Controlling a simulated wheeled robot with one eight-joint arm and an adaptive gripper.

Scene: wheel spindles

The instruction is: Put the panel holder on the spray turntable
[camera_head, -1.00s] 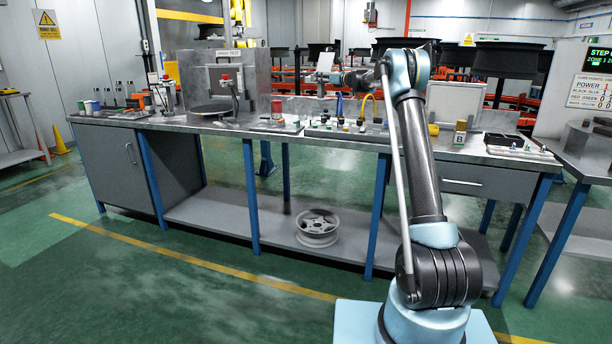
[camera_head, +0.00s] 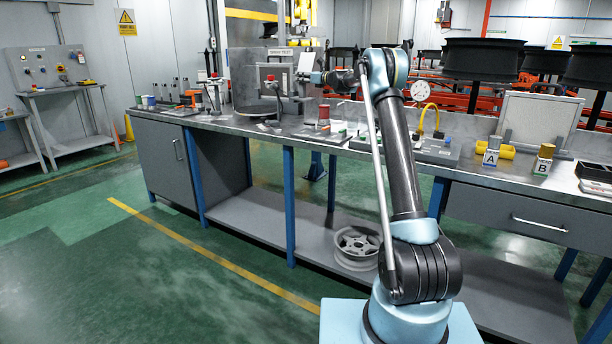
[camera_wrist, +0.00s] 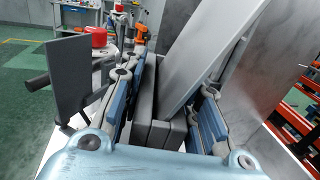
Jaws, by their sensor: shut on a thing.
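My gripper (camera_wrist: 163,112) is shut on the panel holder. In the wrist view, the holder's light grey panel (camera_wrist: 208,58) leans to the right, above grey blocks between the blue-padded fingers. In the head view, my gripper (camera_head: 318,78) is at the spray booth's right side, with the pale panel (camera_head: 306,62) upright at its tip. The spray turntable (camera_head: 256,111) shows as a dark disc in the booth on the bench, to the left of and below my gripper. Booth fittings partly hide the turntable.
The spray booth wall (camera_head: 240,70) stands behind the turntable. A red-topped fitting (camera_wrist: 98,38) and a dark plate (camera_wrist: 68,85) stand left of the fingers. A red can (camera_head: 324,112) stands on the bench to the right of the turntable. A wheel (camera_head: 357,247) lies on the shelf.

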